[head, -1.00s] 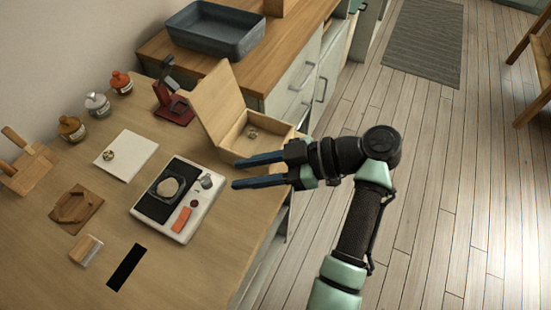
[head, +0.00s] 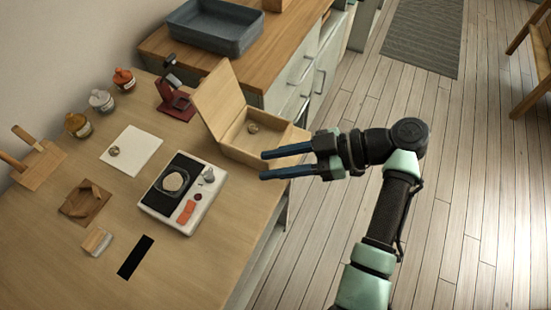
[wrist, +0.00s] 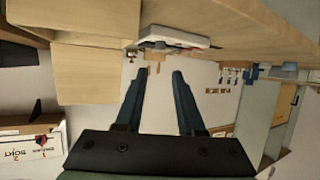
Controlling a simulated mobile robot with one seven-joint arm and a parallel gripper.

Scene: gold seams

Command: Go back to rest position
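My gripper (head: 265,165) is open and empty in the head view. Its two blue fingers point left, over the right edge of the wooden table (head: 150,250), near the front of the open wooden box (head: 260,151). A small round object (head: 252,127) lies in the box. In the wrist view my gripper (wrist: 160,72) also shows two fingers apart with nothing between them. A white device (head: 205,205) with a dark panel and a round beige piece (head: 173,181) on it stands left of my gripper, apart from it.
A grey tray (head: 215,30) sits on the cabinet behind. Several small jars (head: 101,100), a red stand (head: 176,103), a white sheet (head: 132,150) and a wooden block (head: 97,241) are on the table. The floor (head: 440,200) on the right is open.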

